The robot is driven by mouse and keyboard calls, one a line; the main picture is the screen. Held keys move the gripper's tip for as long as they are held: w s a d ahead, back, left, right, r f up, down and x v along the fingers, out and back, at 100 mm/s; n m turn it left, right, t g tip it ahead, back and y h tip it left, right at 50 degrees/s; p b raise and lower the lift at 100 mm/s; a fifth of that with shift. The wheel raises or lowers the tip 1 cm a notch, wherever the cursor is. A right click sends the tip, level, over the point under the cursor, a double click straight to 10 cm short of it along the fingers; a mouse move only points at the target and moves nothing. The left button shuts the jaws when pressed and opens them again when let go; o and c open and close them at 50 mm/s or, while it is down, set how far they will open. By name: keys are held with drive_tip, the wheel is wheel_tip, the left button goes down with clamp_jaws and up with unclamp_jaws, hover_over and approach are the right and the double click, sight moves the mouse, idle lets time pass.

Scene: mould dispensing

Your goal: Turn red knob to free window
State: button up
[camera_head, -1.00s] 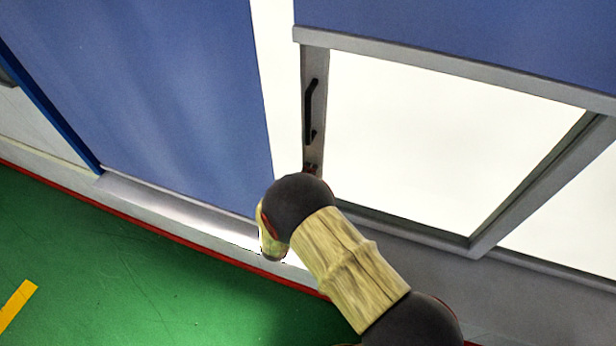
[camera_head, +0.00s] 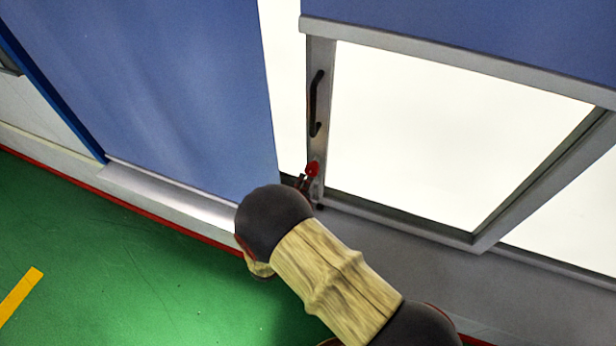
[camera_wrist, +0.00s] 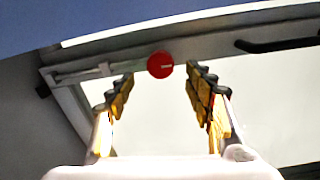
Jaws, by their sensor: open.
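The red knob (camera_head: 312,169) sits low on the left upright of the window frame (camera_head: 317,110), under a black handle (camera_head: 316,103). In the wrist view the round red knob (camera_wrist: 160,65) lies ahead of my gripper (camera_wrist: 160,82), between the lines of its two fingers. A pale mark shows on the knob's face. My gripper is open and holds nothing. I cannot tell how far the fingertips are from the knob. In the head view a fingertip part of my gripper (camera_head: 302,182) shows just below left of the knob; my arm hides most of the rest.
The black handle also shows at the upper right of the wrist view (camera_wrist: 275,45). A metal bar with a latch-like piece (camera_wrist: 88,73) runs left of the knob. A blue panel (camera_head: 140,90) stands left of the window. The green floor (camera_head: 110,260) is clear.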

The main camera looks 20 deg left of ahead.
drive_tip(key=shift+s+a, duration=0.15)
drive_tip(key=shift+s, duration=1.5)
